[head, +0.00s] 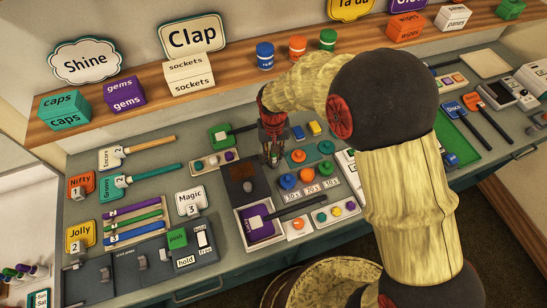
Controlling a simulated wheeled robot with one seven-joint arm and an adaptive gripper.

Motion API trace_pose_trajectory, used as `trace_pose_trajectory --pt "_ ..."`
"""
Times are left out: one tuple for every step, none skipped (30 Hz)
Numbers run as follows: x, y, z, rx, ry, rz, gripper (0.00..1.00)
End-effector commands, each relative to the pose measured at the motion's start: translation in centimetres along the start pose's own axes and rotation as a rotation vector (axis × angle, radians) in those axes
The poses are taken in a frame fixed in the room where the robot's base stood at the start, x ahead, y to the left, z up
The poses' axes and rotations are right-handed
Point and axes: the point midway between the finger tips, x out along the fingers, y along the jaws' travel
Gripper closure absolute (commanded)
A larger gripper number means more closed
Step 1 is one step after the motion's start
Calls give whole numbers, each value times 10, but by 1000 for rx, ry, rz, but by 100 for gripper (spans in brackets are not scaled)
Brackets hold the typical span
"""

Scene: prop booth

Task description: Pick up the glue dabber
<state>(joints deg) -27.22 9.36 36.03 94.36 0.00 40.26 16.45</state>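I cannot tell for sure which thing is the glue dabber. A dark-handled tool with a pale head (257,222) lies across a purple pad (262,234) in a white tray. A similar dark-handled tool (238,130) lies on a green pad (217,140) farther back.
Round coloured knobs (288,181) crowd the bench right of my gripper. Signs and long-handled paddles (138,146) lie at left. A wooden shelf (223,78) with boxes and jars (297,48) runs behind. My arm hides part of the bench's right half.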

Motion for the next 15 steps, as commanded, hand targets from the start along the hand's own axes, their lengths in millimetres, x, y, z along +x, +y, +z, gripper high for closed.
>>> trace_pose_trajectory --pt "0 0 0 0 0 0 84" --pt "0 0 0 0 0 0 85" --pt "0 0 0 0 0 0 88" --pt "0 0 0 0 0 0 89" --pt "0 0 0 0 0 0 91" --pt "0 0 0 0 0 0 93" --pt "0 0 0 0 0 0 95" --pt "0 0 0 0 0 0 97" --pt "0 0 0 0 0 0 99" --pt "0 0 0 0 0 0 100" --pt "0 0 0 0 0 0 100" --pt "0 0 0 0 0 0 100" --pt "0 0 0 0 0 0 100" --pt "0 0 0 0 0 0 100" --pt "0 0 0 0 0 0 100"
